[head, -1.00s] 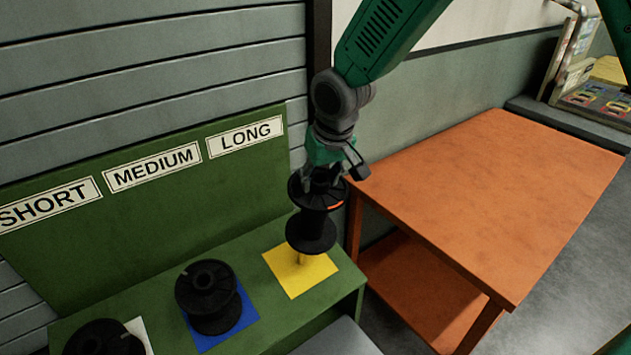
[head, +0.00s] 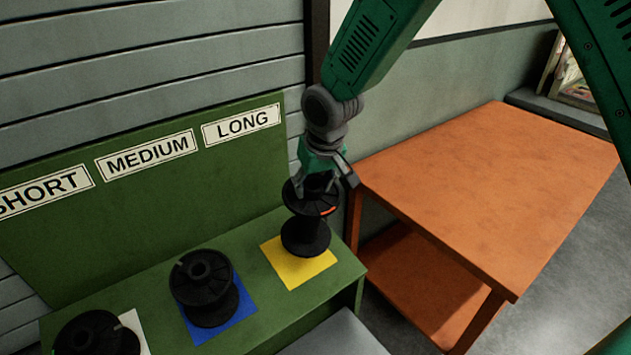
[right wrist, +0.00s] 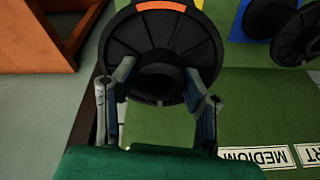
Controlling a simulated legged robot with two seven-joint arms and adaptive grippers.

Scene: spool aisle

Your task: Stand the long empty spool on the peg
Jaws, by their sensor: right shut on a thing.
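The long black spool (head: 306,237) is upright over the yellow square (head: 312,270) below the LONG label. An orange mark shows on its upper flange. My right gripper (head: 317,188) is shut on the spool's top end from above. In the right wrist view, my right gripper's fingers (right wrist: 160,82) sit on either side of the raised collar of the spool (right wrist: 160,42). The peg is hidden under the spool. I cannot tell whether the lower flange touches the square. My left gripper is not in view.
A medium spool (head: 207,290) stands on the blue square (head: 243,308), and a short spool (head: 95,335) by the white square (head: 133,325). The green backboard (head: 235,165) rises behind. An orange table (head: 490,190) is at right, its top clear.

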